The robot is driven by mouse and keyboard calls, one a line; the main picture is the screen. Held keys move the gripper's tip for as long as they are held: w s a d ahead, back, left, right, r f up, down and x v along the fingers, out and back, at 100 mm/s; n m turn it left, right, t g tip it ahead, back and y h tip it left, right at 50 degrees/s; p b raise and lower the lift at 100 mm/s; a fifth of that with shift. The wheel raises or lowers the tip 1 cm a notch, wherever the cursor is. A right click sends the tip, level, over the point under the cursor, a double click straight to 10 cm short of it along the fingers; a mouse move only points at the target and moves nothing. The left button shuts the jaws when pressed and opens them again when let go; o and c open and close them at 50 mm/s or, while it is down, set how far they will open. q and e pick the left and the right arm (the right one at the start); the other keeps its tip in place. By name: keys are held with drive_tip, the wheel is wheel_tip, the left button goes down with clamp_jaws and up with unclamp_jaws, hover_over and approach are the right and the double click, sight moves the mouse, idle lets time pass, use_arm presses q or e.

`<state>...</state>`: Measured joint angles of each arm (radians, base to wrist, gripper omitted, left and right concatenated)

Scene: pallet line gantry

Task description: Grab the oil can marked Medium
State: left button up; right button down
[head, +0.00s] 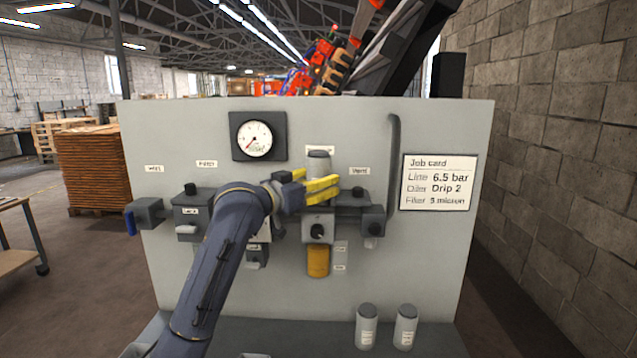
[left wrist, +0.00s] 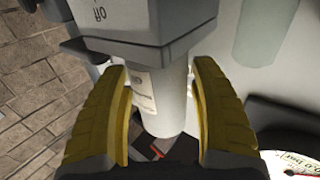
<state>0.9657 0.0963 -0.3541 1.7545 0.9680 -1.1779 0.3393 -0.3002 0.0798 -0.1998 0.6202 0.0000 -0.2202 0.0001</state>
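A grey-lidded pale can (head: 319,163) stands upright on top of a grey knobbed unit (head: 317,228) on the panel. My left gripper (head: 322,184) reaches it from the left with its yellow fingers around it. In the left wrist view the gripper (left wrist: 160,72) is open, with one finger on each side of the pale labelled cylinder (left wrist: 165,112) and a gap showing. Its label is too blurred to read. Two similar cans, one at left (head: 367,327) and one at right (head: 405,327), stand on the ledge; their labels are too small to read. My right gripper is not in view.
A pressure gauge (head: 254,138) is up and left of the gripper. A job card (head: 438,182) and a vertical pipe (head: 393,150) are to the right. An amber bowl (head: 318,262) hangs below the knobbed unit. The ledge (head: 290,335) left of the two cans looks clear.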

use_arm(q)
drive_tip(key=c, duration=1.1)
drive_tip(key=shift+o, duration=0.2)
